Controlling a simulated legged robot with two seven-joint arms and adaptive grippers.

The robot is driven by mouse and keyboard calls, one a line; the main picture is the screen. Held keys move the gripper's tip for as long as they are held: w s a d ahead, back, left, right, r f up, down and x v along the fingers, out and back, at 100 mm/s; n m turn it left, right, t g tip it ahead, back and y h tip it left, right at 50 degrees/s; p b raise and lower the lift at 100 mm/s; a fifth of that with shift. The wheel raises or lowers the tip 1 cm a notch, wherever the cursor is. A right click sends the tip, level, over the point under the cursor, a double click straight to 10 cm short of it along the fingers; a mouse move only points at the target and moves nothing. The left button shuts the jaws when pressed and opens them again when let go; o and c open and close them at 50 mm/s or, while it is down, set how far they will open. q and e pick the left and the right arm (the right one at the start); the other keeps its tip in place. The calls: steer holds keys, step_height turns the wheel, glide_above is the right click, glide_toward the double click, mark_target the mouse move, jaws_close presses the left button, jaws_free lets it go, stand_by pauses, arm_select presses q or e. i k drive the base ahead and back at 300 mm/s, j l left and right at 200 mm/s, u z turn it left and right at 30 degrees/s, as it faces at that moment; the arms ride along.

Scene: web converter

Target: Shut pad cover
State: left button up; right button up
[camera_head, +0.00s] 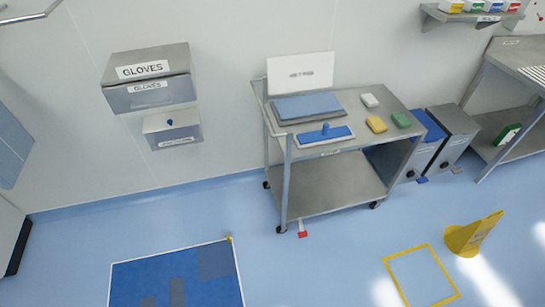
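A white panel (300,72) with small dark lettering stands upright at the back left of the steel cart's top; it looks like the raised pad cover. A grey-blue flat pad or case (307,107) lies just in front of its lower edge. I cannot tell whether the two are hinged together. Neither of my grippers is in view.
The steel cart (335,185) stands against the wall, with white, yellow and green blocks (377,125) on its right side. Pedal bins (450,140) stand right of it.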

mark_target(301, 73)
steer(key=i+j+u, duration=0.1)
steer(key=u, duration=0.3)
steer(key=i+j+u, duration=0.1)
steer(key=u, duration=0.3)
steer(key=i+j+u, duration=0.2)
steer(key=u, duration=0.25)
steer(key=i+j+u, duration=0.1)
steer(key=i+u, duration=0.35)
steer(key=i+z, duration=0.3)
steer(key=i, duration=0.2)
steer(key=i+j+z, duration=0.3)
steer(key=i, duration=0.15)
steer(key=l, duration=0.1)
